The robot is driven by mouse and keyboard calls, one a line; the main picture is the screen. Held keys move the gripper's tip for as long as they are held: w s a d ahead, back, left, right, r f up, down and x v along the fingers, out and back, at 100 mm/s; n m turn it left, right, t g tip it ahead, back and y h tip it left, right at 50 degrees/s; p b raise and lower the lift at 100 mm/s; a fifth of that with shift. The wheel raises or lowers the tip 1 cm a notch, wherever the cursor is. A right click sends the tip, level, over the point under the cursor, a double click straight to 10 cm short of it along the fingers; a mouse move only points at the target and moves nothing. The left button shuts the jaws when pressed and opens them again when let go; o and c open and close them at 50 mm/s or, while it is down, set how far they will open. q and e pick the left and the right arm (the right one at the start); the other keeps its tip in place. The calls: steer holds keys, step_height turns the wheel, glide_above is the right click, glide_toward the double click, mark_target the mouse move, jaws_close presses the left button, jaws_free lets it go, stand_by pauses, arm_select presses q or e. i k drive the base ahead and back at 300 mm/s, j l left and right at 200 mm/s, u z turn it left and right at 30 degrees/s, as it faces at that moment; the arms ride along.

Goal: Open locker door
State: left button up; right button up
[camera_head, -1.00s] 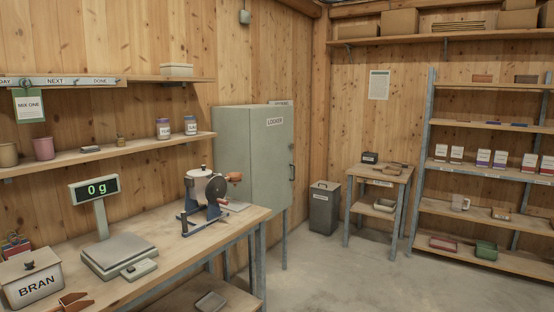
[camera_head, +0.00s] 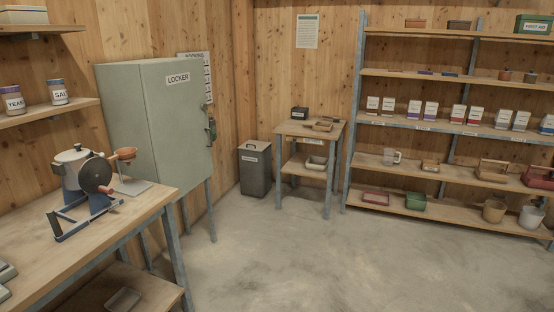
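The locker (camera_head: 135,115) is a grey-green metal cabinet on legs against the left wall, with a "LOCKER" label near the top of its door. The locker door (camera_head: 180,130) looks shut. A dark handle (camera_head: 211,130) is at the door's right edge. Neither of my grippers is in view.
A workbench (camera_head: 150,200) with a hand-cranked mill (camera_head: 85,175) stands in front of the locker at left. A grey bin (camera_head: 254,170), a small table (camera_head: 310,130) and a long shelf unit (camera_head: 450,130) line the back. The floor (camera_head: 300,255) in the middle is clear.

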mark_target(174, 92)
steer(key=i+l+z, duration=0.25)
steer(key=i, duration=0.7)
steer(key=i+z, duration=0.25)
steer(key=i, duration=0.7)
